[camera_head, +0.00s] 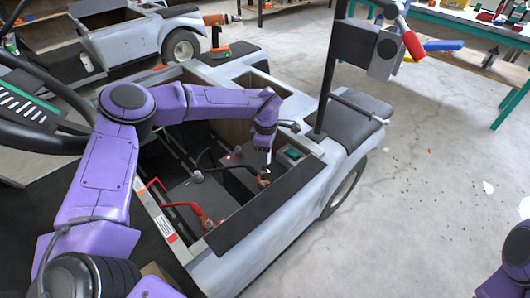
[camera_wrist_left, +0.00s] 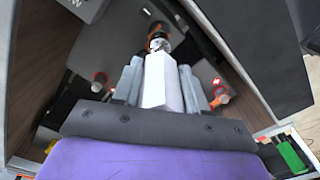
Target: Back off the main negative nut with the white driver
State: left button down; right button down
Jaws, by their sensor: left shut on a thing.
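My left gripper (camera_head: 266,150) reaches down into the open battery bay of the cart. In the left wrist view, my left gripper (camera_wrist_left: 160,88) is shut on the white driver (camera_wrist_left: 162,82), with one grey finger on each side of it. The driver's silver tip (camera_wrist_left: 159,44) points at an orange and black fitting (camera_wrist_left: 157,31), seemingly the terminal with the nut. The tip overlaps this fitting; I cannot tell whether it touches. The nut itself is not clear. In the head view a small copper-coloured terminal (camera_head: 264,178) shows just below the gripper. My right gripper is out of view.
The bay's near wall (camera_head: 265,210) and wooden inner panels close in around my arm. A black cable (camera_head: 212,160) and red cables (camera_head: 200,211) run through the bay. The concrete floor at right is mostly clear.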

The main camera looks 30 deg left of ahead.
pick_arm(q)
jog(key=m, duration=0.4)
jog(key=shift+m, duration=0.3)
dwell(0.4)
jog(key=shift+p, duration=0.55)
jog(key=shift+f, duration=0.2)
